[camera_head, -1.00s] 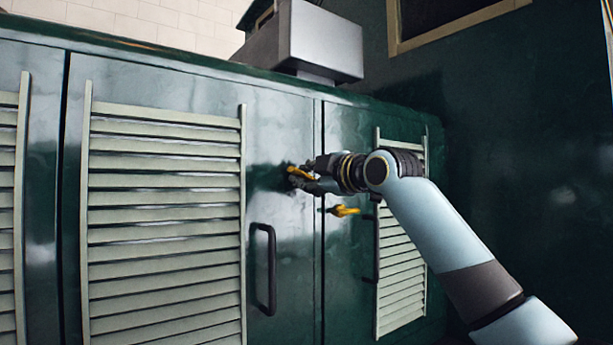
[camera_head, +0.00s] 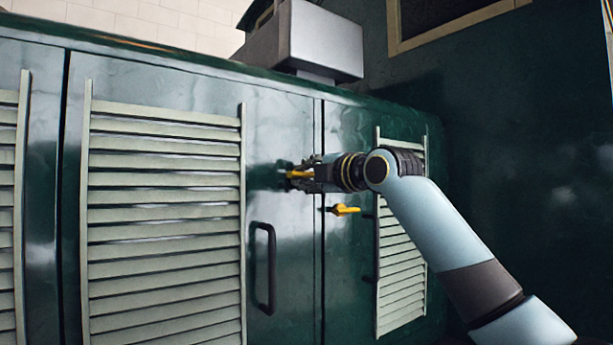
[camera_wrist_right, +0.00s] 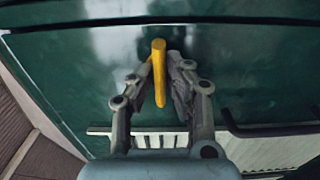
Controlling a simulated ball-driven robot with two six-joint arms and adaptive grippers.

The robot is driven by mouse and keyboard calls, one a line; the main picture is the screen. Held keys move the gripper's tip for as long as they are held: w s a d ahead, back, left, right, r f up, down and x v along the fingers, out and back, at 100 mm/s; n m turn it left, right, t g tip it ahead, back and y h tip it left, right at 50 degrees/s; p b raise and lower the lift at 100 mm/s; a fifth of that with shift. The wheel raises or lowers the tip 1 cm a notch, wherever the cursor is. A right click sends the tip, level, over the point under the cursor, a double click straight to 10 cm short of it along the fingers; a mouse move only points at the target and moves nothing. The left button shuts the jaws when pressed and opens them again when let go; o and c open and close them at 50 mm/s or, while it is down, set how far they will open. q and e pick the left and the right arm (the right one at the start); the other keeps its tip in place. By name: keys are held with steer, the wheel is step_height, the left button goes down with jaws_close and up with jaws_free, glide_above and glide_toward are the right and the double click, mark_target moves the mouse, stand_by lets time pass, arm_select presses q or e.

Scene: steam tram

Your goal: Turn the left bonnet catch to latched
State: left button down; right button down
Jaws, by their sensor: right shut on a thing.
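The left bonnet catch (camera_head: 297,174) is a yellow lever on the dark green bonnet door, near the door's right edge. It lies about level in the head view. My right gripper (camera_head: 302,173) is shut on this catch, coming from the right. In the right wrist view the yellow lever (camera_wrist_right: 159,72) stands between the two fingers of the gripper (camera_wrist_right: 160,80), its tip reaching past them. The fingers hide part of the catch in the head view. A second yellow catch (camera_head: 345,210) sits lower right on the neighbouring door, free of the gripper. My left gripper is out of view.
A black door handle (camera_head: 271,270) stands below the left catch. Pale louvres (camera_head: 165,210) cover the left door, and more louvres (camera_head: 400,270) lie behind my right arm. A grey box (camera_head: 325,45) stands above the bonnet. A dark green wall (camera_head: 520,150) closes the right side.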

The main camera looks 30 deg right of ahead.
steer(key=c, duration=1.3)
jaws_free()
steer(key=shift+c, duration=0.2)
steer(key=s+d, duration=0.1)
steer(key=s, duration=1.1)
steer(key=shift+d, duration=0.3)
steer(key=shift+f, duration=0.1)
